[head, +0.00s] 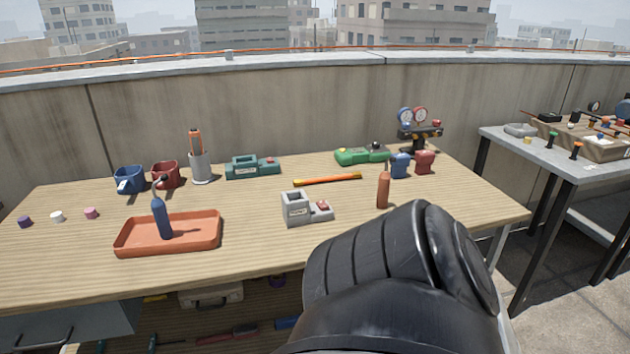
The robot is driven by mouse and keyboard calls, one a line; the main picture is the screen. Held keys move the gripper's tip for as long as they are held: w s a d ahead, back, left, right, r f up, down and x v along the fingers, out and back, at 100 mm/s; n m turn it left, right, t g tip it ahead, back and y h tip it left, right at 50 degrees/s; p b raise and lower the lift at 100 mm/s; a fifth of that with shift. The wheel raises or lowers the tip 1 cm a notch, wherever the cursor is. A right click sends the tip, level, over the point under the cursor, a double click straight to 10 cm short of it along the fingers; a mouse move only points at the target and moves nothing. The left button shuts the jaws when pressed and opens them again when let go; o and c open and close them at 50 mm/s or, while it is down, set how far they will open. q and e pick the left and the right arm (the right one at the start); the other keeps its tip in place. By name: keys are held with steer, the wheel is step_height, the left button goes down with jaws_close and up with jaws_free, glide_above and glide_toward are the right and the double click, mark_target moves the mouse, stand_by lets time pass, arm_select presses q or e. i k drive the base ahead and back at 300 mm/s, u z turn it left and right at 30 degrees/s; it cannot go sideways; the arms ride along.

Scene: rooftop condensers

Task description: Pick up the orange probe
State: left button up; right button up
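A slim orange tool (195,141) with dark marks stands upright in a grey cup (201,168) at the back left of the wooden table. A small orange-brown cylinder (383,189) stands upright at the table's right. A thin orange rod (328,179) with yellow parts lies flat near the middle back. I cannot tell for sure which of these is the orange probe. No gripper fingers show in the head view. A large black part of my arm covers the table's front right.
A grey device (297,209), green devices and a gauge set (418,134) stand farther right. A concrete wall runs behind the table.

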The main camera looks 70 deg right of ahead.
mark_target(382, 200)
steer(key=u, duration=0.05)
steer(key=i, duration=0.95)
steer(key=z, duration=3.45)
steer(key=i, duration=0.5)
steer(key=z, duration=0.05)
steer(key=k, duration=0.5)
steer(key=z, duration=1.6)
steer(key=i, duration=0.65)
steer(key=u, duration=1.05)
